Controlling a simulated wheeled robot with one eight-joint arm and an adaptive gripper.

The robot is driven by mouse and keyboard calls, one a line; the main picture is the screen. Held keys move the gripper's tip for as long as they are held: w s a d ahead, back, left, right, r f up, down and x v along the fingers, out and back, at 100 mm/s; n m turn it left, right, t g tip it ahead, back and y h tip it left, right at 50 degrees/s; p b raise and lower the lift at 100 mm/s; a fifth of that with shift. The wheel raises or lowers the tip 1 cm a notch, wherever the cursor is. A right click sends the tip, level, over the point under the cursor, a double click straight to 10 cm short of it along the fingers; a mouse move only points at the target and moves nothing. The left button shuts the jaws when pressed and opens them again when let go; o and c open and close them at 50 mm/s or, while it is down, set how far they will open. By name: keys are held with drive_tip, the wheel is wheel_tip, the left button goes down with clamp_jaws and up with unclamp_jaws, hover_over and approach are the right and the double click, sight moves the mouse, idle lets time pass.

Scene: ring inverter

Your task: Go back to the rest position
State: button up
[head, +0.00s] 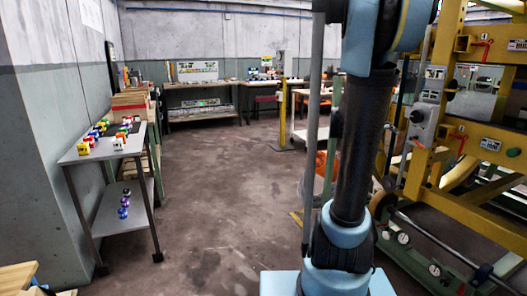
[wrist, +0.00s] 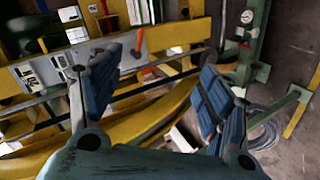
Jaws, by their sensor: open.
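My gripper (wrist: 158,98) is open in the wrist view, its two blue-padded fingers spread wide with nothing between them. Behind the fingers is the yellow machine frame (wrist: 180,35) with a grey control panel (wrist: 48,70) and an orange-red handle (wrist: 138,42). I cannot tell how far the fingertips are from the frame. In the head view my arm rises in front of the camera at the right of centre, and my gripper is out of that picture.
The yellow machine (head: 450,90) with a grey control box (head: 424,125) stands close at the right. A grey two-tier table (head: 105,148) with small coloured items is at the left. Workbenches (head: 200,105) line the back wall. The floor (head: 215,190) between is clear.

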drive_tip(key=s+a+f+g+y, duration=0.1)
drive_tip(key=s+a+f+y, duration=0.5)
drive_tip(key=s+a, duration=0.6)
drive_tip(key=s+a+f+g+y, duration=0.1)
drive_tip(key=s+a+f+y, duration=0.4)
drive_tip(key=s+a+f, duration=0.6)
drive_tip(key=s+a, duration=0.2)
drive_tip(key=a, duration=0.4)
drive_tip(key=shift+s+f+g+y, duration=0.3)
drive_tip(key=shift+g+y, duration=0.1)
drive_tip(key=shift+w+f, duration=0.2)
drive_tip(key=shift+w, duration=0.3)
